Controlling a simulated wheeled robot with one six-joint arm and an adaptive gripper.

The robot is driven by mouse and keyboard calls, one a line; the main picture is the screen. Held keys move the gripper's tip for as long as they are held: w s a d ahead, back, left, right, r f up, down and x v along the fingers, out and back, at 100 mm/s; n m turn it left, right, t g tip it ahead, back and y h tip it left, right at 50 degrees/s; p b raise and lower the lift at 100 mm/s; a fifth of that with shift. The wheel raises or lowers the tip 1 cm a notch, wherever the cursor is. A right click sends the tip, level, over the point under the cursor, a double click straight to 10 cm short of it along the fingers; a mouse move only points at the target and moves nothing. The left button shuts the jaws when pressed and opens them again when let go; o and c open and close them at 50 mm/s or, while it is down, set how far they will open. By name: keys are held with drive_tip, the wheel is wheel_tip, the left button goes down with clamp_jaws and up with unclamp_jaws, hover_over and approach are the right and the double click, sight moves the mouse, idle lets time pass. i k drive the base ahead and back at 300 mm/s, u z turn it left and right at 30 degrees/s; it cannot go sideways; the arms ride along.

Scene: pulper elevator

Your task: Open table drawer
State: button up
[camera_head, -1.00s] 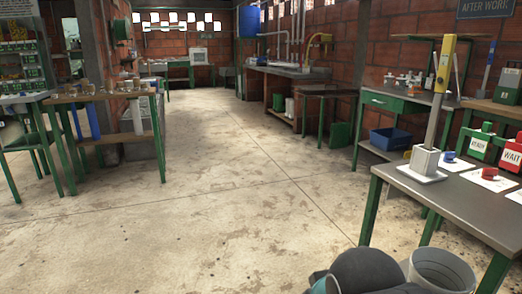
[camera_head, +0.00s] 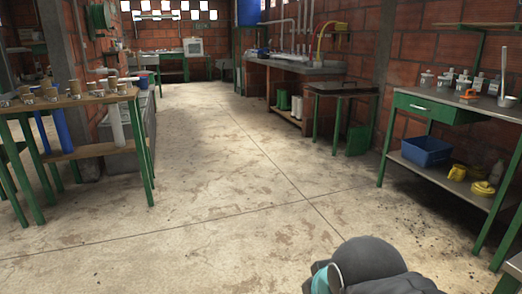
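A green table (camera_head: 455,99) with a grey top stands at the right against the brick wall. Its green drawer (camera_head: 431,108) sits under the left part of the top and looks shut, with a small light handle on its front. At the bottom right is a dark grey rounded part of my own arm (camera_head: 372,265) with a teal band. My gripper's fingers cannot be made out. The table is well ahead of me and to the right, apart from my arm.
A blue crate (camera_head: 427,150) and yellow items (camera_head: 470,180) are on the table's lower shelf. Bottles and small items stand on its top. A wooden table with cups (camera_head: 68,101) stands at the left. The concrete floor (camera_head: 230,200) between is clear.

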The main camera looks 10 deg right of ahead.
sight(447, 113)
drive_tip(key=z, duration=0.35)
drive_tip(key=i, duration=0.85)
drive_tip(key=z, duration=1.1)
drive_tip(key=i, duration=2.3)
